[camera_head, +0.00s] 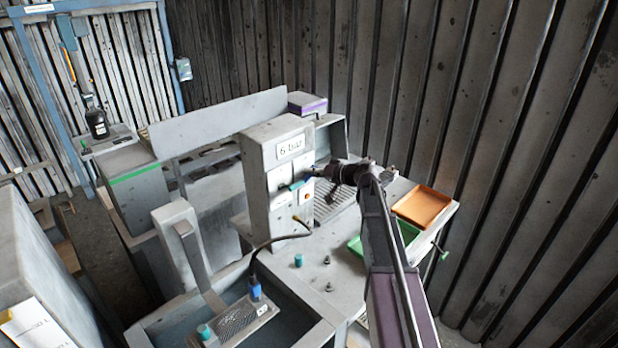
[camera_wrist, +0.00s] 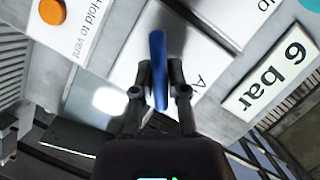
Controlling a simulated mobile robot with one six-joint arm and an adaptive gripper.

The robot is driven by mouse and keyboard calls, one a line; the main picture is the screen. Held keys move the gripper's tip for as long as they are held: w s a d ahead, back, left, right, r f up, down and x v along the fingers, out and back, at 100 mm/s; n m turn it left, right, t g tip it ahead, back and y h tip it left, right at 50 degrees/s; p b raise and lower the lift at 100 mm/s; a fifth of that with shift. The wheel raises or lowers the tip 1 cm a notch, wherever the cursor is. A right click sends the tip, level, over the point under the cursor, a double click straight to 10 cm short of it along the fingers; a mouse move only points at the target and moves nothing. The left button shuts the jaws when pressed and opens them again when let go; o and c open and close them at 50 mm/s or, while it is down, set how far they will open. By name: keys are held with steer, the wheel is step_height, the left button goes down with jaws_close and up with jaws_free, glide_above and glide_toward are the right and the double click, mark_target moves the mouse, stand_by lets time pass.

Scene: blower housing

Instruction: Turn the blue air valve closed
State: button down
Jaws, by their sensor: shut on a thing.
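The blue air valve handle (camera_wrist: 158,45) stands out from a white label panel, part of its lettering hidden. In the wrist view it is a narrow upright bar between my two fingers. My gripper (camera_wrist: 160,78) is shut on the handle, with one finger on each side. In the head view the handle (camera_head: 297,185) shows small and roughly level on the face of the grey cabinet (camera_head: 262,200). My gripper (camera_head: 318,172) reaches it from the right, and my arm hides part of the bench. The fingertips are too small to make out there.
A "6 bar" sign (camera_head: 291,146) is above the valve. An orange button (camera_wrist: 52,11) has a "Hold to vent" label. An orange tray (camera_head: 422,206) and a green tray (camera_head: 408,232) lie right. A teal-capped part (camera_head: 299,260) stands on the bench, near a black cable (camera_head: 262,246).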

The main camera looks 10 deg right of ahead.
steer(key=m+y+b, duration=0.1)
steer(key=m+b, duration=0.1)
steer(key=m, duration=0.1)
steer(key=shift+s+f+m+y+b, duration=0.1)
steer(key=shift+f+m+y+b, duration=0.2)
steer(key=shift+f+y+b, duration=0.1)
steer(key=shift+m+t+y+b, duration=0.3)
steer(key=shift+m+y+b, duration=0.3)
steer(key=shift+m, duration=0.6)
steer(key=shift+r, duration=0.1)
steer(key=c, duration=0.7)
jaws_free()
steer(key=shift+o, duration=0.2)
steer(key=shift+d+r, duration=0.1)
steer(key=v, duration=1.2)
